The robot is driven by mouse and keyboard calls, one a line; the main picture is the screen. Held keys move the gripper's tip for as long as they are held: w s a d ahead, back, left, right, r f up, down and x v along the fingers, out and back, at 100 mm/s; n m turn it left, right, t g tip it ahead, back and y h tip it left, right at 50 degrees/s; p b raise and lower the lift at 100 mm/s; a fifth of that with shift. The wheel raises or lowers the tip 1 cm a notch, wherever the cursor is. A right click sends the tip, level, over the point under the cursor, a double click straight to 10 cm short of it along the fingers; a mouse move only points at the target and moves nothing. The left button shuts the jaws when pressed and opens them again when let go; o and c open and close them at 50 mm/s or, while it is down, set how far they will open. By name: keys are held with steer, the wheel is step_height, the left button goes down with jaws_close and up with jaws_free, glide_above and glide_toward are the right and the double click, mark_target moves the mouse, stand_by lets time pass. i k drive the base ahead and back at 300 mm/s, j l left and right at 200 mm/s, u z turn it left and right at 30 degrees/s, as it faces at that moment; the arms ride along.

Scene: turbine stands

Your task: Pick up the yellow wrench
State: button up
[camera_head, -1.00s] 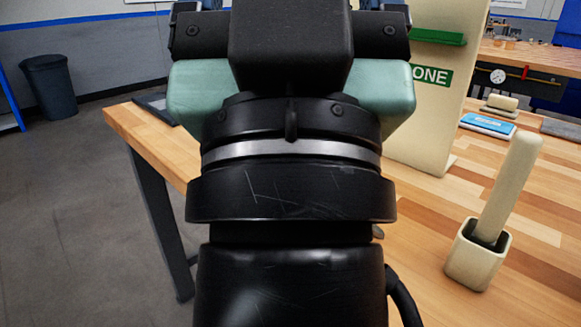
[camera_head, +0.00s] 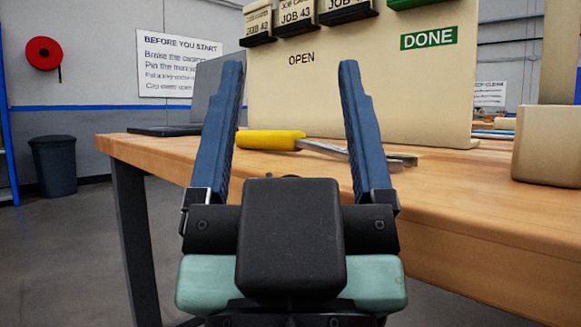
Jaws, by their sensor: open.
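The metal end shows again just right of that finger. My gripper (camera_head: 293,75) is open and empty, its two blue fingers spread and pointing away from the camera. In the picture the handle and part of the shaft show between the fingers, apparently beyond my gripper. The exact gap in depth is hard to tell.
A cream board (camera_head: 350,80) marked OPEN and DONE stands behind the wrench, with JOB 43 tags along its top. A dark laptop-like item (camera_head: 165,130) sits at the bench's left end. A cream block (camera_head: 545,145) stands at right. A bin (camera_head: 53,165) is on the floor.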

mark_target(288, 140)
steer(key=k+l+z, duration=0.2)
steer(key=k+z, duration=0.3)
steer(key=k+l+z, duration=0.35)
steer(key=k+z, duration=0.15)
steer(key=k, duration=0.05)
